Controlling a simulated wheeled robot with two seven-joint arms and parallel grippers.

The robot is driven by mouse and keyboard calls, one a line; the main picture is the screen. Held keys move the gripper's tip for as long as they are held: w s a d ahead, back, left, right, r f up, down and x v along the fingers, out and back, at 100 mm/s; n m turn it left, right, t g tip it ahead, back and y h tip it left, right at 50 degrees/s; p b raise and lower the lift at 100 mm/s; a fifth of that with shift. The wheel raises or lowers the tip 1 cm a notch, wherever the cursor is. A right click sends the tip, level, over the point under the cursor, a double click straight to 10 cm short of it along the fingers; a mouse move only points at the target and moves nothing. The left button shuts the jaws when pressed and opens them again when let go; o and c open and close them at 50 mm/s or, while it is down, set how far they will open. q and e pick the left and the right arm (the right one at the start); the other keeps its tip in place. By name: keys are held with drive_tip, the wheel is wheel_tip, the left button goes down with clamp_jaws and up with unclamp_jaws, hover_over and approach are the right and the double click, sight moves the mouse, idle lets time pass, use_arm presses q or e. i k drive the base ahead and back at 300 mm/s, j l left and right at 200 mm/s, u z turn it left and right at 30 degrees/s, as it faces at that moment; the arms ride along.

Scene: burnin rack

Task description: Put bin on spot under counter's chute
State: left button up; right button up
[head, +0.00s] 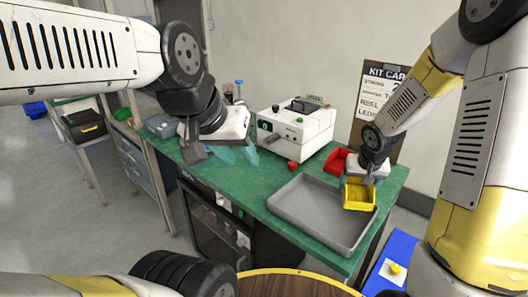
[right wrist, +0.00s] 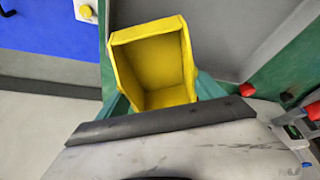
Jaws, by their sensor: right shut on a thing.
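The yellow bin (head: 358,196) is held by my right gripper (head: 368,180) over the right end of the grey tray. The right wrist view shows the empty yellow bin (right wrist: 155,65) with its open top, between teal fingers (right wrist: 160,100). The white counter (head: 300,133) stands at the back of the green table, with a grey chute (head: 270,141) sticking out at its front left. I cannot make out a marked spot under the chute. My left gripper (head: 236,156), with teal fingers apart, is open and empty to the left of the counter.
The grey tray (head: 290,213) lies at the table's front. A red bin (head: 335,161) stands behind the yellow bin, and a small red cup (head: 292,166) stands before the counter. A kit card board (head: 375,105) is behind. The green table (head: 250,186) is clear left of the tray.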

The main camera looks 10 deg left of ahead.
sight(266, 163)
drive_tip(key=i+j+z, duration=0.15)
drive_tip(key=j, duration=0.7)
drive_tip(key=i+j+z, duration=0.15)
drive_tip(key=j, duration=0.75)
drive_tip(key=j+z, duration=0.15)
drive_tip(key=j, duration=0.75)
